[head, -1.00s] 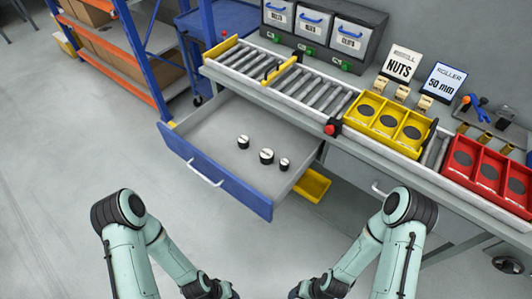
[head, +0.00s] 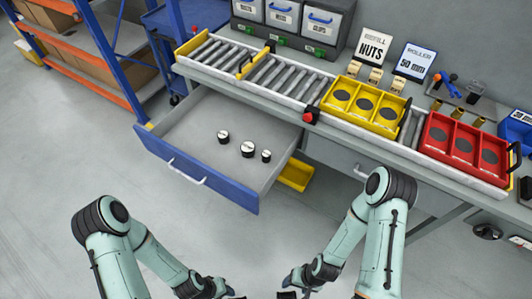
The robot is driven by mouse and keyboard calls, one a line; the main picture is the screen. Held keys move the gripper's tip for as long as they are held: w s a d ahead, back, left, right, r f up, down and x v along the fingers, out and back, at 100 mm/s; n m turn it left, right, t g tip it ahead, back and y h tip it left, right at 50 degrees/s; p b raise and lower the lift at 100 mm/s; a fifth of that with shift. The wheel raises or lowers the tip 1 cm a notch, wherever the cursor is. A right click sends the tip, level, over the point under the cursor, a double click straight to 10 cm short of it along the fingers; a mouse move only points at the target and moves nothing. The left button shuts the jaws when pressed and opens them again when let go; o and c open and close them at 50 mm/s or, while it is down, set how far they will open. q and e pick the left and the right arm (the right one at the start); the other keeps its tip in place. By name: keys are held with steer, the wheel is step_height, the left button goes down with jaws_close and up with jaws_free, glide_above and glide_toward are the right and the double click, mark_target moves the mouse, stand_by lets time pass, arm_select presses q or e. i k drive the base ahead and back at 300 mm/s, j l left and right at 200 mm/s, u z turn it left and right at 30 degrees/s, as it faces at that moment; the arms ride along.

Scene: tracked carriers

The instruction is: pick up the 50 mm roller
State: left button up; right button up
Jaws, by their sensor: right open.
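Three short black rollers with pale tops stand upright in an open blue-fronted drawer (head: 195,120): a left one (head: 223,137), a wider middle one (head: 248,150) and a small right one (head: 266,157). No size marking is readable on them, so I cannot tell which is 50 mm. My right gripper (head: 288,295) is open at the bottom edge, partly cut off, well short of the drawer. My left gripper (head: 226,293) is also cut off there; its jaws are unclear.
A roller conveyor (head: 282,80) runs along the bench, with a yellow tray (head: 341,109) on it and a "NUTS" card (head: 373,46) behind. A yellow bin (head: 297,176) sits below the drawer's right side. Shelving (head: 100,60) stands left. The floor before the drawer is clear.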

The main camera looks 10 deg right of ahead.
mark_target(224, 137)
steer(key=i+j, duration=0.15)
steer(key=j, duration=0.25)
steer(key=i+j+z, duration=0.1)
steer(key=j, duration=0.3)
steer(key=i+j, duration=0.25)
steer(key=j, duration=0.15)
